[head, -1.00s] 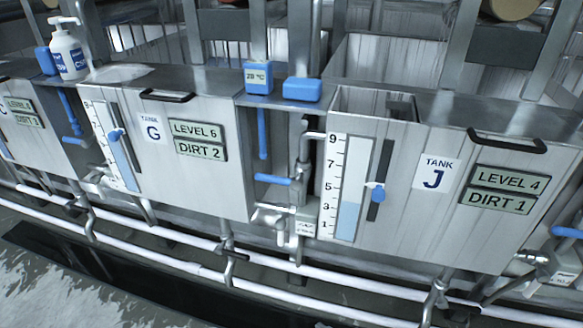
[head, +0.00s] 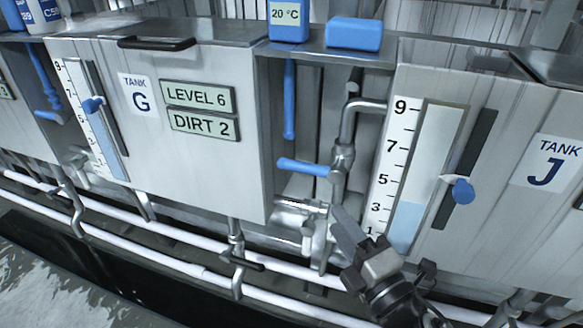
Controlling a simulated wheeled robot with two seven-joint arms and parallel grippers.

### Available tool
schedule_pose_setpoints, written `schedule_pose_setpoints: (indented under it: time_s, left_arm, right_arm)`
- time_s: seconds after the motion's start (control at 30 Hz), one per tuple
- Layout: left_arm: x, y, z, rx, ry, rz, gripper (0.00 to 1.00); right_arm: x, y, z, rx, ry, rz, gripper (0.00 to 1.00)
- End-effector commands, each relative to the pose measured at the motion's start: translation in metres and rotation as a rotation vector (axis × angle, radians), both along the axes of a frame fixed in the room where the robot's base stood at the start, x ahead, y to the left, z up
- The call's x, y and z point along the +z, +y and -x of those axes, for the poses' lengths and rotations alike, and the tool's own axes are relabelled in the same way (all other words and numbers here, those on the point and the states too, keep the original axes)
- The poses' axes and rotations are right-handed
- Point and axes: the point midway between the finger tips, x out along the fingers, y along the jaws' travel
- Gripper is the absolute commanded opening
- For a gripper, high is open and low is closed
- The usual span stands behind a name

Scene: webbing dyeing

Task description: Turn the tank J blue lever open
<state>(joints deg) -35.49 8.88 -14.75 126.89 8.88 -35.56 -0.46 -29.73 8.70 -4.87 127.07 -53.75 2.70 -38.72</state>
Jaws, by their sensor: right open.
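Tank J (head: 480,110) is a metal tank at the right, its label (head: 550,162) near the right edge. In the gap to its left, a blue lever (head: 303,167) lies nearly horizontal on the grey valve of a pipe (head: 345,158) that bends toward tank J. A second blue lever (head: 289,98) hangs vertically above it. My right gripper (head: 350,228) is open, below and right of the horizontal lever. It looks apart from the lever and seems to hold nothing. My left gripper is not in view.
Tank J has a level gauge (head: 405,205) and a blue slider knob (head: 463,190). Tank G (head: 215,175) stands left of the gap. A 20 °C box (head: 289,18) and a blue block (head: 354,33) sit above. White pipes (head: 185,245) run along below.

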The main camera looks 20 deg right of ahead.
Motion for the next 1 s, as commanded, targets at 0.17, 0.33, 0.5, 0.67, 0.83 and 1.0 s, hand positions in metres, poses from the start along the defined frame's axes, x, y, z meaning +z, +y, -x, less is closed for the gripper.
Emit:
schedule_pose_setpoints:
  time_s: [0.17,0.33,0.5,0.67,0.83,1.0]
  left_arm:
    - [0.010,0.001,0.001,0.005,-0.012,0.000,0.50]
    - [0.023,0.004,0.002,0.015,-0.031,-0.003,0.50]
    - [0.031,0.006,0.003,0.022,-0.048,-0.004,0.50]
    - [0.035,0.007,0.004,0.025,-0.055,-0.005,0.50]
    - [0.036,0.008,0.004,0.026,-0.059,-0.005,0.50]
    - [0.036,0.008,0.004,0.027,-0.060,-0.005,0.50]
  right_arm:
    - [0.007,0.004,-0.020,0.002,-0.006,0.008,0.41]
    - [0.013,0.011,-0.055,0.002,-0.006,0.006,0.41]
    - [0.016,0.018,-0.091,0.001,-0.005,0.006,0.41]
    - [0.019,0.024,-0.122,0.000,-0.003,0.004,0.41]
    - [0.021,0.029,-0.143,0.000,0.000,0.002,0.41]
    - [0.022,0.031,-0.152,0.000,0.000,0.002,0.41]
